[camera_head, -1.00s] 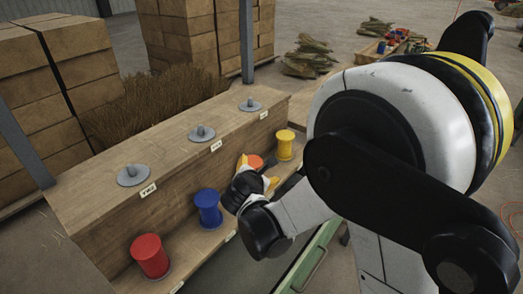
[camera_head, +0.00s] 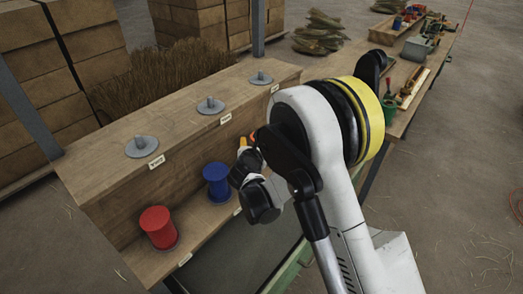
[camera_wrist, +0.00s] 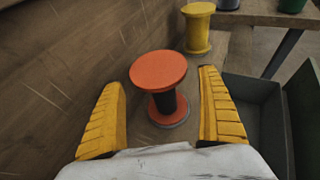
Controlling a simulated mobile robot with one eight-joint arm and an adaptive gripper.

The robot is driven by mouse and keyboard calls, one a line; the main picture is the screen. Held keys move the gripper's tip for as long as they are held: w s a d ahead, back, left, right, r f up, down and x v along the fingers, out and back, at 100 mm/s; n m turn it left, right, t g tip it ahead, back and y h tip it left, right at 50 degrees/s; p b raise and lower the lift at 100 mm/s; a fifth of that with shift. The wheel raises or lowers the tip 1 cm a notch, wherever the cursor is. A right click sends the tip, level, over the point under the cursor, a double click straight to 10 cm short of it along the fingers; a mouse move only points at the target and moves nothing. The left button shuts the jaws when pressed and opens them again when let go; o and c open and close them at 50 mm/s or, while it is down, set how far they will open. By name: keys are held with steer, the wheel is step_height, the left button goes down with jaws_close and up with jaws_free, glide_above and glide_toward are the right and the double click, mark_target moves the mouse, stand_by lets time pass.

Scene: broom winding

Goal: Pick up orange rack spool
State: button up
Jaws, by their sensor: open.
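The orange spool (camera_wrist: 158,70) stands upright on the wooden shelf, with a dark core under its orange top flange and a grey disc at its base. In the wrist view my gripper (camera_wrist: 162,104) is open, with one yellow ribbed finger to the left of the spool and one to the right. The spool stands between and slightly beyond the fingers, with no clear contact. In the head view my gripper (camera_head: 246,148) is partly hidden by my arm, and only a sliver of orange shows there.
A yellow spool (camera_wrist: 198,28) stands just beyond. A blue spool (camera_head: 217,182) and a red spool (camera_head: 158,227) stand on the same shelf to the left. The wooden back wall (camera_wrist: 60,60) is close on the left. A dark bin (camera_wrist: 250,105) lies to the right.

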steer(key=x, duration=0.3)
steer(key=shift+w+f+b, duration=0.15)
steer(key=shift+b, duration=0.2)
steer(key=shift+c, duration=0.7)
steer(key=c, duration=1.1)
steer(key=shift+r, duration=0.2)
steer(key=shift+c, duration=0.2)
